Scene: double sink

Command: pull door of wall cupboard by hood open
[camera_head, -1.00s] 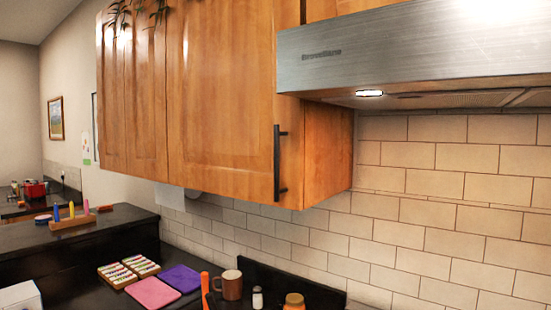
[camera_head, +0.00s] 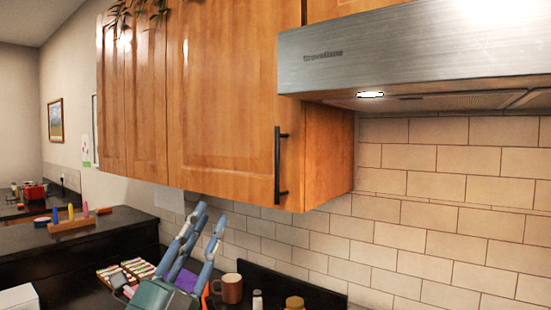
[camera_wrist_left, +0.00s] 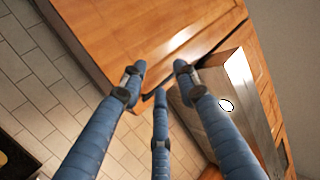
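The wall cupboard by the hood has an orange-brown wooden door (camera_head: 222,100) with a dark vertical bar handle (camera_head: 278,165) at its right edge. The door is shut. My left gripper (camera_head: 204,226), with blue-grey fingers, is below the door and to the left of the handle, touching nothing. Its fingers are spread and empty. My right gripper is not in view.
The steel hood (camera_head: 400,55) juts out right of the cupboard. On the dark counter below stand a brown mug (camera_head: 229,289), jars (camera_head: 294,303), a purple board (camera_head: 187,279) and trays of small items (camera_head: 137,267). The space in front of the handle is clear.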

